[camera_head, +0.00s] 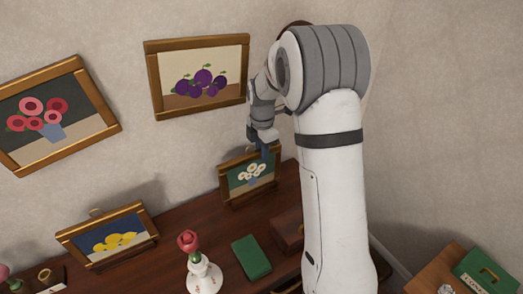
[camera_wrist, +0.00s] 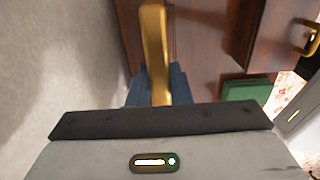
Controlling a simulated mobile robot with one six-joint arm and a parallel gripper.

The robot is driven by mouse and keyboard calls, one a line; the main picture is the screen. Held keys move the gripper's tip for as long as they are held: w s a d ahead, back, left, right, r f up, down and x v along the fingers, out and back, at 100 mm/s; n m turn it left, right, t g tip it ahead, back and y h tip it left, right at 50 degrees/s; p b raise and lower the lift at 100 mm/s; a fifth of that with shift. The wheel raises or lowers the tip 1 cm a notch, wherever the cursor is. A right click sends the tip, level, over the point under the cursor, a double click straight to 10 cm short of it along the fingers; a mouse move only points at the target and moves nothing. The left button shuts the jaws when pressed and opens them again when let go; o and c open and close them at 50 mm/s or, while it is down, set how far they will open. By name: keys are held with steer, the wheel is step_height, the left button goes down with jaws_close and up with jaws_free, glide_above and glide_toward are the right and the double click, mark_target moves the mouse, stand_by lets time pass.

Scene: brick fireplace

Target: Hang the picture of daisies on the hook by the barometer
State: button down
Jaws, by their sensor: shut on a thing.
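The picture of daisies (camera_head: 248,178), white flowers on green in a gold-brown frame, is upright close to the wall at the back of the dark wooden shelf. I cannot tell whether its lower edge touches the shelf. My gripper (camera_head: 265,150) comes down from above and is shut on the top bar of its frame. In the wrist view the gold frame edge (camera_wrist: 153,45) runs between my blue fingers (camera_wrist: 156,82). A brown rounded edge (camera_head: 292,24) shows behind my arm high on the wall; I cannot tell if it is the barometer. No free hook is visible.
A plum picture (camera_head: 198,76) and a red flower picture (camera_head: 52,117) are on the wall. A lemon picture (camera_head: 108,236), a rose vase (camera_head: 203,274), a green book (camera_head: 251,257) and a brown box (camera_head: 287,231) are on the shelf (camera_head: 170,262). A side wall stands right.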

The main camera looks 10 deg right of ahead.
steer(key=shift+f, duration=0.15)
steer(key=c, duration=1.3)
jaws_free()
steer(key=shift+w+r, duration=0.1)
steer(key=shift+r, duration=0.2)
steer(key=r, duration=0.2)
steer(key=r+b, duration=0.1)
steer(key=r, duration=0.1)
steer(key=s+r, duration=0.1)
steer(key=r, duration=0.1)
steer(key=shift+r, duration=0.3)
steer(key=s+r+m+t, duration=0.1)
steer(key=s+m, duration=0.6)
steer(key=s, duration=0.2)
steer(key=s+r+m+t, duration=0.1)
steer(key=s+m, duration=0.6)
steer(key=s, duration=0.2)
steer(key=s+r+m+t, duration=0.1)
steer(key=s+m, duration=0.6)
steer(key=s, duration=0.2)
steer(key=shift+s+r+m, duration=0.15)
steer(key=shift+s+m, duration=0.15)
steer(key=shift+s, duration=0.05)
